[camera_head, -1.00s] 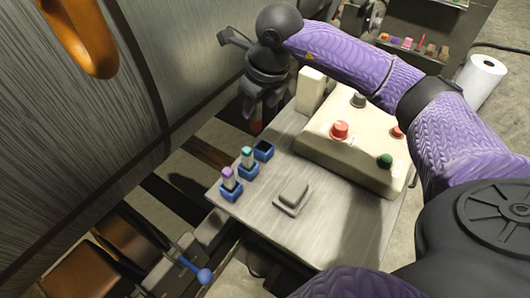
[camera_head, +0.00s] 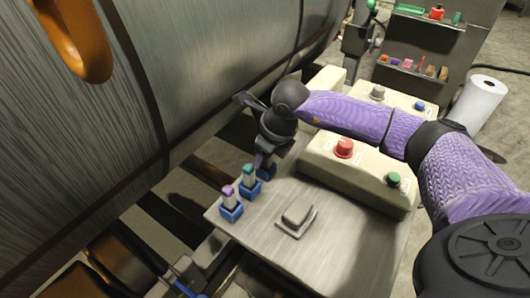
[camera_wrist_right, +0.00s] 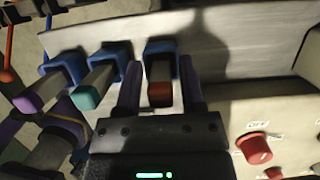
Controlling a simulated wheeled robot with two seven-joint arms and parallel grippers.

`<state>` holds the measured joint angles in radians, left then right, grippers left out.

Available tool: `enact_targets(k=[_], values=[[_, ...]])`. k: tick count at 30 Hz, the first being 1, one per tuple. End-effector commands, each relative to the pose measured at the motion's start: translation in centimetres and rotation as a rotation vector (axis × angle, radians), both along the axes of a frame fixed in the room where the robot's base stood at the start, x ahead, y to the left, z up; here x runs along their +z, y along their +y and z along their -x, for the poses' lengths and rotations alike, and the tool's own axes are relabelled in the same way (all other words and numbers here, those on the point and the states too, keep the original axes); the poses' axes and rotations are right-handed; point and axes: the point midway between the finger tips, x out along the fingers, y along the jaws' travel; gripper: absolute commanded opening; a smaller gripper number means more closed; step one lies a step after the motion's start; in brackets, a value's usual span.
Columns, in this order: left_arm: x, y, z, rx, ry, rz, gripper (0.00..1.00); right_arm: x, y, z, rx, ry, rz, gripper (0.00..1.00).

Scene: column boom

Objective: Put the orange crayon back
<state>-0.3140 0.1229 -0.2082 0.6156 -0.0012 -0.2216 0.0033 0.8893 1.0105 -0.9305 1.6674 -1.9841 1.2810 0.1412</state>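My right gripper (camera_head: 266,163) is low over this holder (camera_head: 267,173). In the right wrist view its two fingers (camera_wrist_right: 161,92) are on either side of the crayon, with a narrow gap showing on both sides, so it looks open around it. In the head view the gripper hides the crayon. My left gripper is not in view.
The holders sit along the left edge of a grey metal panel (camera_head: 345,245). A grey square button (camera_head: 296,214) and a cream control box (camera_head: 360,175) with red and green knobs are to the right. A large metal cylinder (camera_head: 170,80) borders the left.

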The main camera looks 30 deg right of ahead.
Motion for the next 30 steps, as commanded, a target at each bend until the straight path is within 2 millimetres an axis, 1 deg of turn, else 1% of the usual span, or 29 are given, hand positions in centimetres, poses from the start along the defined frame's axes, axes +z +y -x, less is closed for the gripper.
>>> enact_targets(k=[8,11,14,18,21,25,30], values=[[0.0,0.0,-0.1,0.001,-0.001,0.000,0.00,0.0,0.0,0.0,0.000,0.000,0.000,0.62],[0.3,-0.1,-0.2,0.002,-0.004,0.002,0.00,0.7,-0.1,0.1,0.000,-0.002,0.000,0.62],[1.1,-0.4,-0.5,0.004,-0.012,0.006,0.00,3.0,-0.3,0.7,0.000,-0.005,0.000,0.62],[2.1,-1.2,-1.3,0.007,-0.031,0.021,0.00,7.0,-0.8,1.8,0.000,-0.005,0.001,0.62],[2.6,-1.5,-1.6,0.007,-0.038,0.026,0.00,9.3,-1.1,2.5,0.000,-0.004,0.002,0.62],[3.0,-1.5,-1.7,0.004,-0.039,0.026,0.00,11.1,-1.3,3.1,0.000,-0.002,0.000,0.62],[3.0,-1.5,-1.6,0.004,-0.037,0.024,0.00,11.6,-1.4,3.3,0.000,0.001,0.000,0.62]])
